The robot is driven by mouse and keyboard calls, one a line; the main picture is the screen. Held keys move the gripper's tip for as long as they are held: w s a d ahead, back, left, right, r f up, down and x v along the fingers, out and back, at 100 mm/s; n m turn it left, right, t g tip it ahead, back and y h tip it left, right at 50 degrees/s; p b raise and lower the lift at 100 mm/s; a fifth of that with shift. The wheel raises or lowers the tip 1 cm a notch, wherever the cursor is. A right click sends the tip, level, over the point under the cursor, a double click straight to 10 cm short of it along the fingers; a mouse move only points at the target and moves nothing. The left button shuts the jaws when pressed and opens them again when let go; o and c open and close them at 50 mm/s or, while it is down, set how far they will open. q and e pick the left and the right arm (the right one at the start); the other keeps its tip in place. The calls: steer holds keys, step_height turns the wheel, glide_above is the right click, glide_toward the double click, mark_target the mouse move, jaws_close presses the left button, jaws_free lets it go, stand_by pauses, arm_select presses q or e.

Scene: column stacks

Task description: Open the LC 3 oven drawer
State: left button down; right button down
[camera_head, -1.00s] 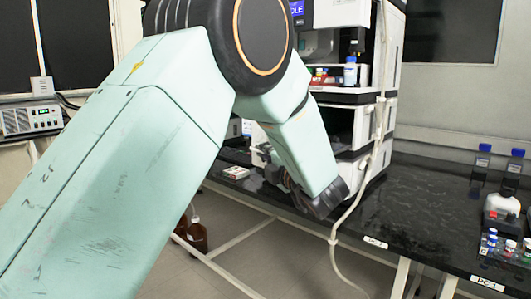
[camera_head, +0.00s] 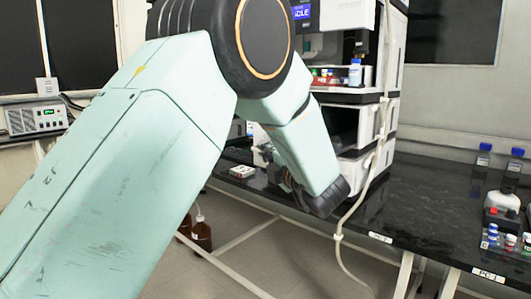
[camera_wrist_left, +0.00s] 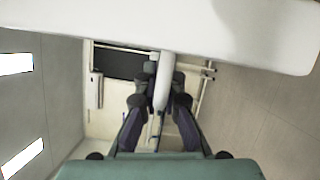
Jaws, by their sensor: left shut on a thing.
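The white LC stack (camera_head: 395,100) stands on the black bench, with an open dark-fronted bay and a white lower front (camera_head: 360,168). My left gripper (camera_head: 290,182) is in front of its lower part, mostly hidden behind my own pale green forearm. In the left wrist view my left gripper (camera_wrist_left: 163,88) has its dark fingers on both sides of a white rounded handle (camera_wrist_left: 162,68), shut on it. The handle joins a long white panel (camera_wrist_left: 235,35) across the top. I cannot see how far the drawer stands open. My right gripper is out of view.
The black bench (camera_head: 430,200) is clear right of the stack. Blue-capped bottles and a vial rack (camera_head: 500,240) stand at its right end. A pale hose (camera_head: 340,230) hangs over the front edge. Brown bottles (camera_head: 201,235) stand beneath. A small box (camera_head: 241,171) lies left.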

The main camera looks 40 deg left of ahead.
arm_select(q)
steer(key=c, duration=1.5)
jaws_free()
steer(key=shift+o, duration=0.2)
steer(key=shift+d, duration=0.1)
steer(key=v, duration=0.7)
steer(key=shift+s+d, duration=0.1)
steer(key=shift+d, duration=0.1)
